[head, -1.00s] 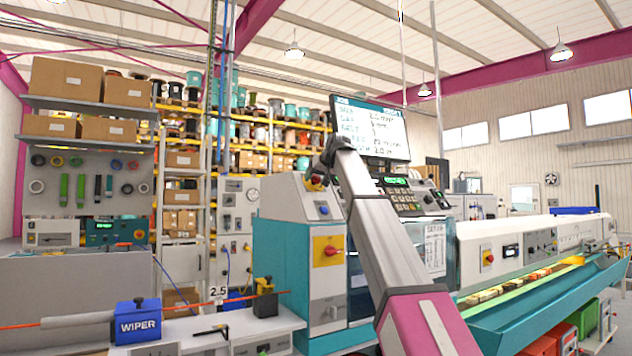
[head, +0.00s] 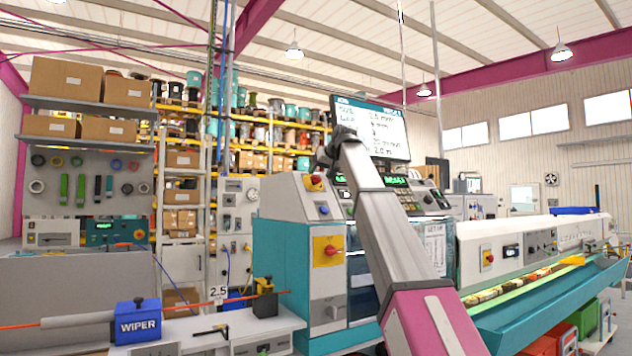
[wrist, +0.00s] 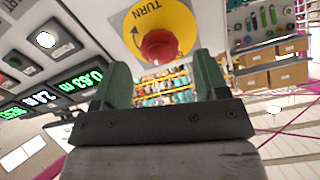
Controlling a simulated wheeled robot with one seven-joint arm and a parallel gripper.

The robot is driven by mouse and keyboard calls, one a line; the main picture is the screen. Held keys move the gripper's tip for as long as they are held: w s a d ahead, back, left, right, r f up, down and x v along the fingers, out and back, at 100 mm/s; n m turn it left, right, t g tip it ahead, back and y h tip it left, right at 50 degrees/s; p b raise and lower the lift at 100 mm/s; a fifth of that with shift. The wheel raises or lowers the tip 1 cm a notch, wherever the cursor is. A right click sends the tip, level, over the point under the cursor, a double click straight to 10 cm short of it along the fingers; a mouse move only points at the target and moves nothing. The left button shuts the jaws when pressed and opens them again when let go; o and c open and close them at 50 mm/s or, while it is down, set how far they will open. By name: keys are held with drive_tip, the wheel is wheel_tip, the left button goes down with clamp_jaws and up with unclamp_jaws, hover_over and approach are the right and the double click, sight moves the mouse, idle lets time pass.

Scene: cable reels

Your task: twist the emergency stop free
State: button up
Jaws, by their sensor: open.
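The emergency stop is a red mushroom knob on a yellow disc (head: 315,182), on the sloped top of the teal and grey machine cabinet. In the wrist view its red knob (wrist: 160,47) sits ahead of my gripper, on the yellow disc marked TURN with a curved arrow. My gripper (wrist: 162,75) is open, its two green fingers apart and nothing between them. The knob shows just beyond the gap between the fingertips; I cannot tell the exact distance. In the head view my gripper (head: 325,157) is small, above and close to the stop.
A red rotary switch on a yellow plate (head: 328,251) is lower on the cabinet front. A control panel with green displays (head: 397,181) and a monitor (head: 372,128) stand beside and behind my arm. A blue wiper block (head: 138,320) is on the bench at left.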

drive_tip(key=v, duration=0.4)
drive_tip(key=shift+d, duration=0.1)
drive_tip(key=shift+s, duration=0.1)
idle(0.6)
